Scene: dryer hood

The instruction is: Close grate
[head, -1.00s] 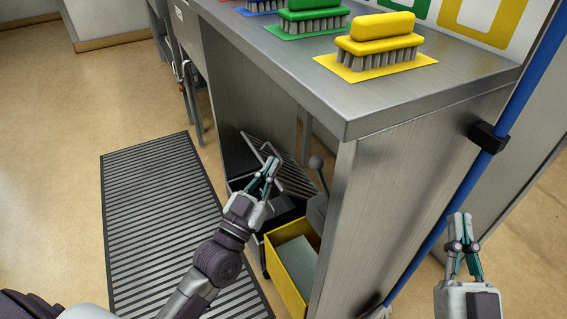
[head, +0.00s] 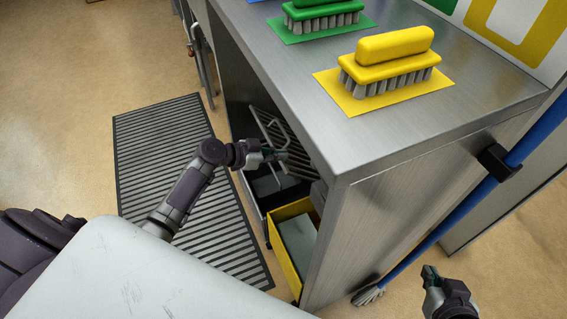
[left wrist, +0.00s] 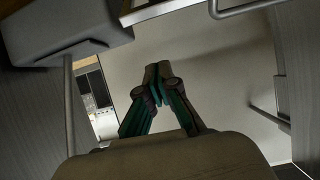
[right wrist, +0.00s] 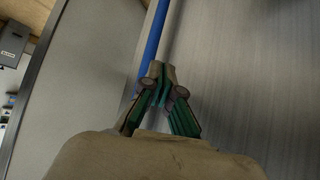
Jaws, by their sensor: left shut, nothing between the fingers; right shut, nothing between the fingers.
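The grate (head: 272,127) is a dark slatted metal panel with a bar handle, tilted up inside the open space under the steel counter. Below it is a dark open bin or well (head: 268,187). My left gripper (head: 283,155) is shut and empty, reaching in under the counter at the grate's slats; I cannot tell whether it touches. In the left wrist view its fingertips (left wrist: 157,82) are together, with a bar and slat edge at the top. My right gripper (head: 429,271) is shut and empty, outside the counter's right side; its closed fingertips show in the right wrist view (right wrist: 158,82).
The steel counter (head: 290,90) carries a yellow brush (head: 390,65) and a green brush (head: 322,12). A yellow box (head: 287,262) stands under it. A blue pole (head: 440,228) leans along its right side.

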